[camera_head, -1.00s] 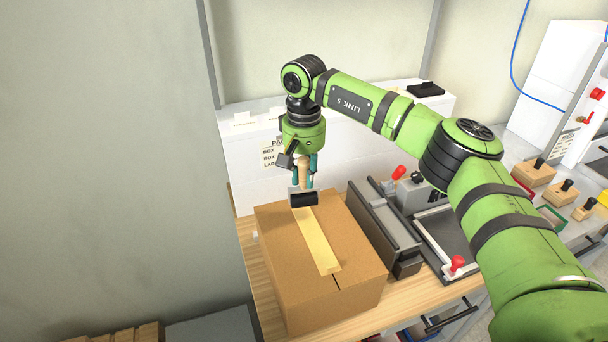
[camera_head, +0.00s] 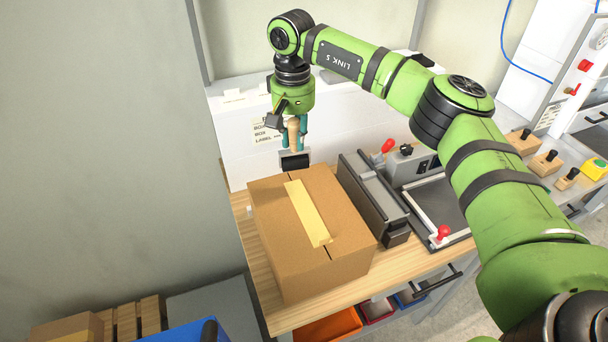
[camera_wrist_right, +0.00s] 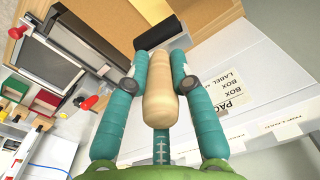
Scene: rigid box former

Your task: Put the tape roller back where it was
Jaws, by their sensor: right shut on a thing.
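The tape roller (camera_head: 294,160) has a pale wooden handle and a black roller head. My right gripper (camera_head: 292,134) is shut on its handle, holding it upright above the far edge of the cardboard box. In the right wrist view the wooden handle (camera_wrist_right: 160,88) sits between the teal fingers, with the dark roller head beyond it. The closed cardboard box (camera_head: 350,222) stands on the wooden bench with a strip of yellow tape (camera_head: 308,215) along its top seam. I cannot tell whether the roller touches the box. My left gripper is not in view.
A grey machine with a red-knobbed lever (camera_head: 388,146) stands right of the box. Wooden-handled stamps (camera_head: 545,163) sit farther right. A white cabinet with a label (camera_head: 262,130) rises behind. Coloured bins (camera_head: 328,328) are below the bench.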

